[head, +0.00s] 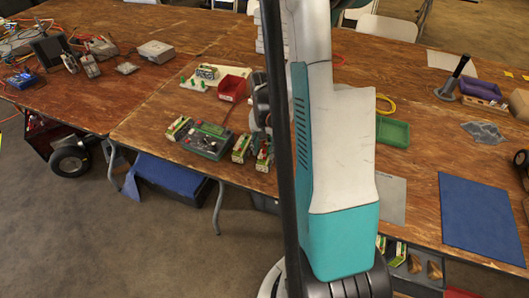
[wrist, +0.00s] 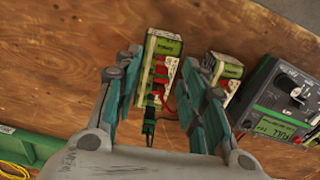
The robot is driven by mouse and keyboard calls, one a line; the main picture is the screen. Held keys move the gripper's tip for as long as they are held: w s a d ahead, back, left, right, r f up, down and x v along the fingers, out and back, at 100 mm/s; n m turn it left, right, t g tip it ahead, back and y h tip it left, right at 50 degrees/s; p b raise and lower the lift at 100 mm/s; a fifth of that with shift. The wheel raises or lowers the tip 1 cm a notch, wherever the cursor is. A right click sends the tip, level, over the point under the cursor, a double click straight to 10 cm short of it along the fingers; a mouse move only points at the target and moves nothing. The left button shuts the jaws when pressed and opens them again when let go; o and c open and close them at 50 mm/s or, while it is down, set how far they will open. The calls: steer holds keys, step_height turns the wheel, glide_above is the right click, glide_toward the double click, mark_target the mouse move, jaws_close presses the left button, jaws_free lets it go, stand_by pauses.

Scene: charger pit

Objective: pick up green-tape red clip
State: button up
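A red clip (wrist: 160,75) sits on a white-and-green battery pack (wrist: 164,44) in the wrist view, with a dark clip or lead (wrist: 149,122) below it. The pack is between my gripper's two fingers (wrist: 162,58), which are spread apart and hold nothing visible. I cannot make out green tape on the clip for certain, nor whether the fingers are level with it. In the head view my arm hides most of the gripper, and two packs (head: 241,148) (head: 263,157) stand just below it.
A second pack (wrist: 226,70) stands close beside the right finger, with a grey-green charger (wrist: 278,98) beyond it. A green tray (wrist: 28,150) is at lower left. In the head view a red bin (head: 232,87) and another pack (head: 178,128) are near the charger (head: 205,140).

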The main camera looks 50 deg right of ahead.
mark_target(264, 145)
steer(key=c, duration=0.9)
steer(key=shift+r, duration=0.1)
step_height(264, 145, up, 20)
steer(key=p, duration=0.7)
